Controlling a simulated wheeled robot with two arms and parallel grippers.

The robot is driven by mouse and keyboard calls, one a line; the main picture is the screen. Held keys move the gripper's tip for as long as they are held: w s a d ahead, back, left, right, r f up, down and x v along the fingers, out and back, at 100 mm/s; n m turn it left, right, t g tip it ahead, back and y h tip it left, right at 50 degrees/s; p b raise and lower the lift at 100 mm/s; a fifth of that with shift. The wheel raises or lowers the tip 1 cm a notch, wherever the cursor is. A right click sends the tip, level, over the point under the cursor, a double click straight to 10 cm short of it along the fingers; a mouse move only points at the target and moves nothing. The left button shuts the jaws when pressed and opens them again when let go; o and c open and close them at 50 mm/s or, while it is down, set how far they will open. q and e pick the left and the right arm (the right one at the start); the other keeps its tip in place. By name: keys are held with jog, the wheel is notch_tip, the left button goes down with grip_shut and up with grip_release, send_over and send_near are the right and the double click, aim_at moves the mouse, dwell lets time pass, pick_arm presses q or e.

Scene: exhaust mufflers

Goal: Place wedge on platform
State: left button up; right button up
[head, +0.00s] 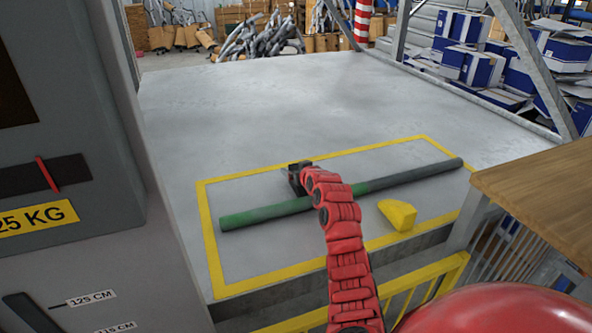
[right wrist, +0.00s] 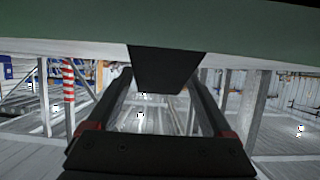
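The wedge is a small yellow block (head: 397,213) with a curved edge. It lies in the head view on the grey platform (head: 270,105), near the front edge, right of my right arm. My right gripper (head: 297,178) is beside the green and grey pipe, left of the wedge and apart from it. In the right wrist view its two dark fingers (right wrist: 165,100) stand apart, with floor showing between them. A dark block (right wrist: 168,70) hangs across the gap under a green surface; whether the fingers touch it is unclear. My left gripper is not in view.
A long green and grey pipe (head: 400,178) lies across the yellow-outlined area (head: 300,157). A grey cabinet (head: 70,90) stands at the left, a wooden top (head: 540,190) at the right. The platform behind the outline is clear.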

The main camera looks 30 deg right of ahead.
jog(key=shift+r+p, duration=0.65)
jog(key=shift+p, duration=0.15)
jog(key=shift+s, duration=0.2)
jog(key=b+v, duration=0.3)
jog(key=v, duration=0.7)
jog(key=shift+b, duration=0.4)
jog(key=shift+v, duration=0.8)
jog(key=shift+r, duration=0.1)
